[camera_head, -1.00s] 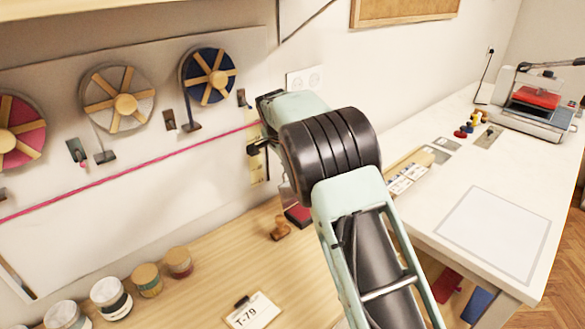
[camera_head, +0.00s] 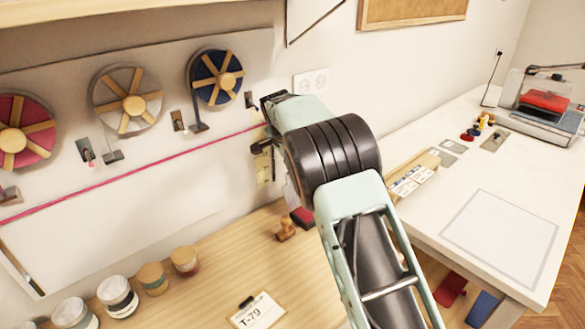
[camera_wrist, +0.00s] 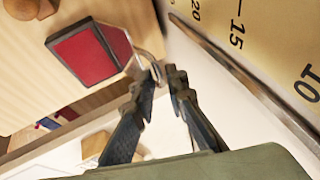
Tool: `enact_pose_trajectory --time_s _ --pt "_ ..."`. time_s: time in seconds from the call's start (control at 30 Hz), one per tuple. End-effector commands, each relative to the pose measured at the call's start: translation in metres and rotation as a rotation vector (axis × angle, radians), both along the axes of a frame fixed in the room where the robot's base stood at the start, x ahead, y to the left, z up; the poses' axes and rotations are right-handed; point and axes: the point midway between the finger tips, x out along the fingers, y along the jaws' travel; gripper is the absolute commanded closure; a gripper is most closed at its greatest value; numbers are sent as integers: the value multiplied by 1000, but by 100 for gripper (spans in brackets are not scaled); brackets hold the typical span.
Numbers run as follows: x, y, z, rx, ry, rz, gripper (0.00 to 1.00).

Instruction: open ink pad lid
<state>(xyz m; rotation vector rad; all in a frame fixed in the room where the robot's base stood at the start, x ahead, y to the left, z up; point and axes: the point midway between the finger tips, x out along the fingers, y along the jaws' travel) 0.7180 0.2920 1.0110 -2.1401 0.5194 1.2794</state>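The ink pad (camera_wrist: 86,58) shows in the wrist view as a dark-framed red pad. Its lid (camera_wrist: 118,42) stands tilted up along the right side, with a pale metallic outer edge and red on its inner face. In the head view the red ink pad (camera_head: 302,218) lies on the wooden table, partly hidden behind my arm. My gripper (camera_wrist: 166,73) has its fingertips almost together right beside the lid's lower right edge. I see nothing held between them, and cannot tell whether they touch the lid.
A wooden stamp (camera_head: 286,229) stands left of the ink pad. A yellow ruler (camera_wrist: 260,45) is on the wall close to my gripper. Several jars (camera_head: 118,296) and a T-79 card (camera_head: 258,312) sit on the table. A white table (camera_head: 440,215) stands at right.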

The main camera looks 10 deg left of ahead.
Motion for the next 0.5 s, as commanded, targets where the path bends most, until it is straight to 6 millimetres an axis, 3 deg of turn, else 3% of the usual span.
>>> enact_pose_trajectory --time_s 0.27,0.5 --pt "-7 1 11 -1 2 0 87" --pt "-29 3 56 1 0 2 87"
